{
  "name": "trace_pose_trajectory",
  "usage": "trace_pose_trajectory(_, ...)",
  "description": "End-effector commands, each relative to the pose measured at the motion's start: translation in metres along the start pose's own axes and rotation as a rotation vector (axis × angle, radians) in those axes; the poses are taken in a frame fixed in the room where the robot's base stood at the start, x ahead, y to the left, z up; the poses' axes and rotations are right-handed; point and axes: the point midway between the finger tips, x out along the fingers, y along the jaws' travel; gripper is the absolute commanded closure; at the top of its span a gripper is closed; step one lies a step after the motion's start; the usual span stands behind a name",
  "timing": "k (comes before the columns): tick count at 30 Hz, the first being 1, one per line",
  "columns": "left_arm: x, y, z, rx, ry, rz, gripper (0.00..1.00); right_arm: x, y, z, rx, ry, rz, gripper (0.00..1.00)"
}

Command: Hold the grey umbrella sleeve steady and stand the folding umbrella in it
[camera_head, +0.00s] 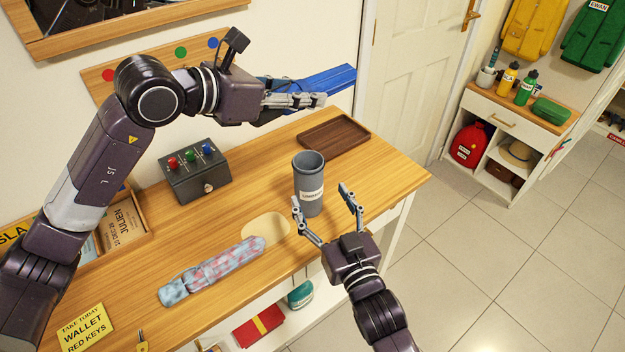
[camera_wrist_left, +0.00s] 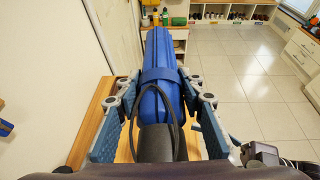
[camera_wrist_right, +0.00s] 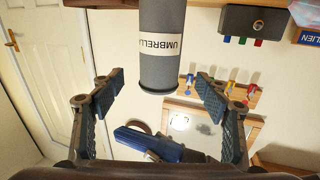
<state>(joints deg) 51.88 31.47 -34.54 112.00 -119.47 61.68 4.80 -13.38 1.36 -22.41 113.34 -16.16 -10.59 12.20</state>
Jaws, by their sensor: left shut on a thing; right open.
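The grey umbrella sleeve (camera_head: 309,199) stands upright on the wooden table, open end up, with a white label. The blue folding umbrella (camera_head: 325,81) is held in the air above the table's back, lying roughly level. My left gripper (camera_head: 308,100) is shut on it; its fingers lie on both sides of the umbrella (camera_wrist_left: 160,85) in the left wrist view. My right gripper (camera_head: 321,198) is open and empty, just in front of the sleeve. In the right wrist view the sleeve (camera_wrist_right: 162,55) stands beyond the spread fingers, with no contact visible.
A brown tray (camera_head: 334,135) lies behind the sleeve. A grey box with coloured buttons (camera_head: 193,171) stands to the left. A rolled patterned cloth item (camera_head: 213,271) lies in front, beside a pale oval patch (camera_head: 266,229).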

Motion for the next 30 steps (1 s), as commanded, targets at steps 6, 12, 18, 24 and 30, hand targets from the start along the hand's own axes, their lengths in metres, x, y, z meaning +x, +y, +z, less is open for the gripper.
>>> trace_pose_trajectory(6,0.0,0.0,0.001,0.001,-0.003,0.0,0.98,0.044,0.0,-0.001,-0.001,0.002,0.001,0.31)
trace_pose_trajectory(12,0.0,0.0,0.001,0.001,-0.003,0.0,0.98,0.072,0.001,0.0,-0.002,0.0,0.001,0.31)
trace_pose_trajectory(18,-0.001,0.0,0.001,0.001,-0.003,0.0,0.98,0.084,0.001,0.0,-0.002,-0.001,0.001,0.31)
trace_pose_trajectory(24,-0.001,0.0,0.001,0.001,-0.003,0.0,0.98,0.084,0.001,0.001,-0.002,-0.002,0.001,0.31)
trace_pose_trajectory(30,-0.001,0.0,0.001,0.001,-0.003,0.0,0.98,0.084,0.001,0.001,-0.002,-0.001,0.001,0.46)
